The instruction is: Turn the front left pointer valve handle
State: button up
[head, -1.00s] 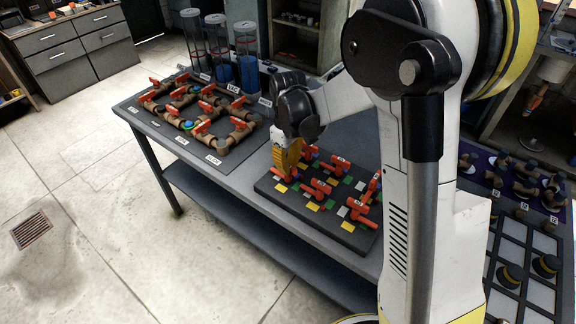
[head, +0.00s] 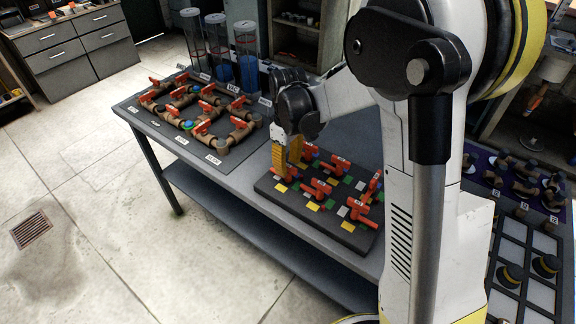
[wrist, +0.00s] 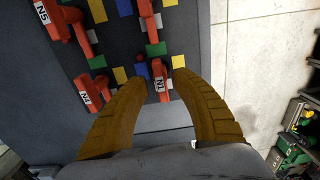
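A dark board (head: 345,236) on the bench carries several red pointer valve handles over coloured squares. The handle labelled N1 (wrist: 161,84) is at the board's near-left part in the head view, mostly hidden there by my gripper. My gripper (head: 288,172) points down over that spot with its orange fingers. In the wrist view, my gripper (wrist: 158,76) is open, with one finger on each side of the N1 handle. Gaps show between the handle and both fingertips. I cannot tell whether the fingertips are down at handle height.
Other red handles stand close by, including one (wrist: 92,92) left of my left finger in the wrist view and one labelled N5 (wrist: 62,20). A brown pipe loop board (head: 222,148) with red valves sits left on the bench, before clear cylinders (head: 245,60).

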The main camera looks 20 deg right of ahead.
aim_at(288, 165)
notch_tip(288, 165, up, 11)
jog(key=shift+r, duration=0.15)
dwell(0.4)
